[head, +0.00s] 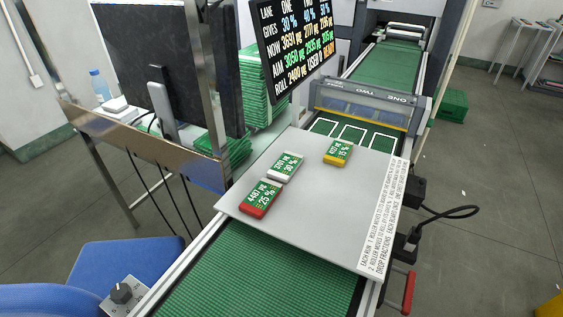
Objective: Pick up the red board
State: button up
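The red board (261,198) is a small block with a green face, white print and a red edge. It lies flat near the left front edge of a grey plate (322,208). Its print seems to read 4487 µg and 25 %. A similar white-edged board (285,166) lies just behind it, close to it. A yellow-edged board (338,152) lies farther back to the right. Nothing covers the red board. My gripper is not in view.
A green conveyor (255,268) runs below the plate's front edge. Behind the plate stands a roller machine (372,103). A hanging text screen (297,45) and a post (207,90) rise behind left. A blue chair (130,270) is front left. The plate's right part is bare except for printed text.

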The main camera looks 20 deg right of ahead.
aim_at(257, 202)
jog(key=l+u, duration=0.15)
jog(key=l, duration=0.35)
jog(key=k+l+u, duration=0.1)
jog(key=l, duration=0.4)
jog(key=k+l+u, duration=0.15)
jog(key=l, duration=0.35)
jog(key=k+l+u, duration=0.1)
jog(key=l, duration=0.35)
